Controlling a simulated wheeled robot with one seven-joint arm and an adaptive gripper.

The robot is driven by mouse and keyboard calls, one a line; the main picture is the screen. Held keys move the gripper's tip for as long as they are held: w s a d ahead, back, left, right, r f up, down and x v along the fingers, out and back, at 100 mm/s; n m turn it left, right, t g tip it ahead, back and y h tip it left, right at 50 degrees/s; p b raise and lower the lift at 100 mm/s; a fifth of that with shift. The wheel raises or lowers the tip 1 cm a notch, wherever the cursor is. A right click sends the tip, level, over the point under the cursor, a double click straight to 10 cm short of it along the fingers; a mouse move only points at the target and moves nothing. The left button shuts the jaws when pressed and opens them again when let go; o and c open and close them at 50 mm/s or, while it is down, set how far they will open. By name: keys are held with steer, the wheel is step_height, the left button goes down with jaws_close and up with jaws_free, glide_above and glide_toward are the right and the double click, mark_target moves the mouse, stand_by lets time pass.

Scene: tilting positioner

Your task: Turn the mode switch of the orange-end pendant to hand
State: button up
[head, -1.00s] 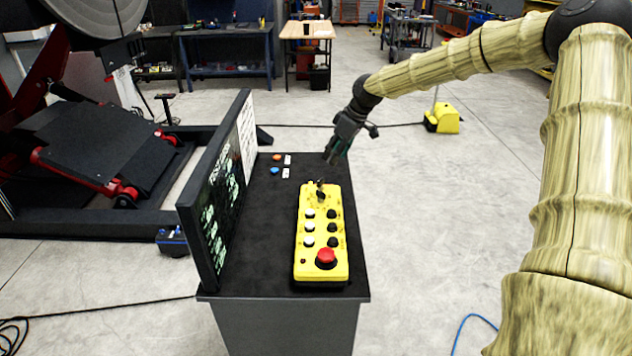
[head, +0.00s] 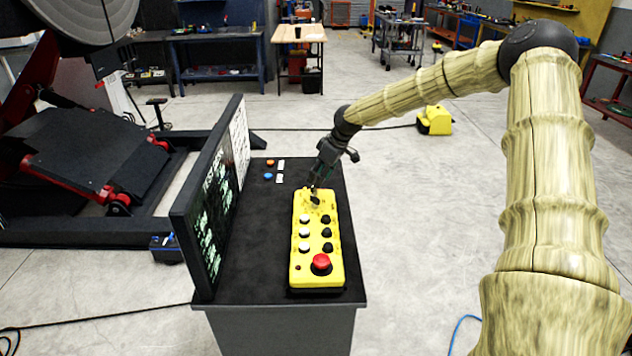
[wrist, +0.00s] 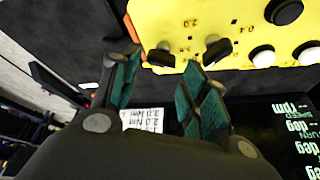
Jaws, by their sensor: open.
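A yellow pendant (head: 318,235) lies on the black console top, with white and black buttons and a red mushroom button at its near end. In the wrist view its far end (wrist: 190,15) fills the top, with two black rotary knobs. One knob (wrist: 160,56) shows in line with the gap between my fingers; the other knob (wrist: 216,50) is just beyond the right fingertip. I cannot read which one is the mode switch. My gripper (head: 315,184) is open and empty, close to the pendant's far end; it also shows in the wrist view (wrist: 160,68). Contact cannot be told.
A dark upright screen panel (head: 215,200) stands along the console's left edge. An orange button (head: 270,162) and a blue button (head: 268,176) with white labels sit at the console's far end.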

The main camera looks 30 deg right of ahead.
mark_target(314, 189)
steer(key=shift+p+x, duration=0.45)
steer(key=shift+x, duration=1.5)
steer(key=shift+d, duration=0.1)
steer(key=c, duration=0.7)
